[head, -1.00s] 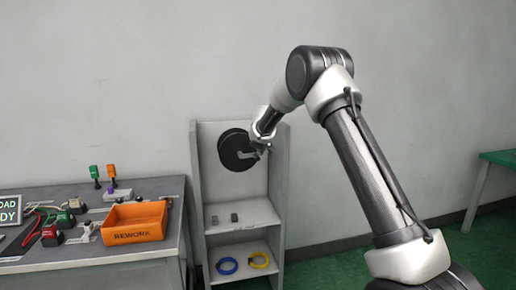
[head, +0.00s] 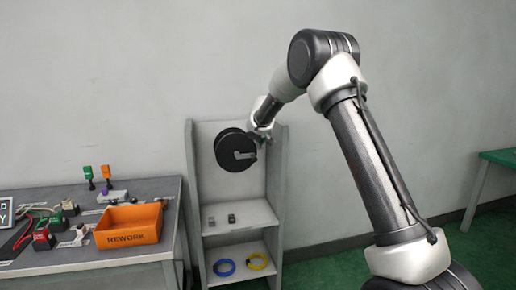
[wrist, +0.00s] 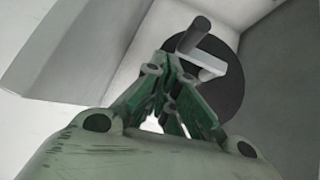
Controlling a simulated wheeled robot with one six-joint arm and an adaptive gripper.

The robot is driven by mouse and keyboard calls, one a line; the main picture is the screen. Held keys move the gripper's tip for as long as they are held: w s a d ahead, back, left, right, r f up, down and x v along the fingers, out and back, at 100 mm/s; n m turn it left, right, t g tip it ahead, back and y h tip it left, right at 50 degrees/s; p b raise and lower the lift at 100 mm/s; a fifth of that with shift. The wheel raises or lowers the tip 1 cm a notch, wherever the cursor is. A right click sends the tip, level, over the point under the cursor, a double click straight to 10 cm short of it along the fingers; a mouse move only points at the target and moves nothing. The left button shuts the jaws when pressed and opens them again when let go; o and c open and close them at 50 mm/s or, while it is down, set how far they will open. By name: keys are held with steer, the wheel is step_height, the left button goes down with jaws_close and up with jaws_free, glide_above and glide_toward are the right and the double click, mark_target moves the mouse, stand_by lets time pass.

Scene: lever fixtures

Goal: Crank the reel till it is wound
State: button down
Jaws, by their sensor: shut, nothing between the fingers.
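The reel (head: 231,150) is a dark round disc mounted on the back of the grey shelf unit's upper bay. Its pale crank arm (head: 243,156) points right in the head view. In the wrist view the crank arm (wrist: 206,62) crosses the dark reel disc (wrist: 232,92), and a dark cylindrical handle (wrist: 194,35) sticks out from its end. My gripper (head: 262,138) is at the upper right of the reel. In the wrist view my gripper's green fingers (wrist: 172,62) are shut and empty, close beside the crank handle. Whether they touch it I cannot tell.
The shelf unit's side wall (head: 275,170) stands close to the right of the reel. A workbench with an orange bin (head: 128,224) stands at left. The floor to the right is open.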

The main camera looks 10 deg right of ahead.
steer(key=s+d+r, duration=0.1)
steer(key=s+r, duration=0.5)
steer(key=r, duration=0.1)
steer(key=s+d+f+n+g+h, duration=0.1)
steer(key=s+d+f+g, duration=0.15)
steer(key=s, duration=0.45)
steer(key=s+d+f+g, duration=0.2)
steer(key=s+d+f, duration=0.1)
steer(key=s, duration=0.5)
steer(key=s+d+r+m+y, duration=0.1)
steer(key=s+r, duration=0.1)
steer(key=s, duration=1.7)
steer(key=s+d+r+y, duration=0.1)
steer(key=s+d+r, duration=0.1)
steer(key=s, duration=1.7)
steer(key=shift+s+r+m, duration=0.15)
steer(key=shift+r+m, duration=0.25)
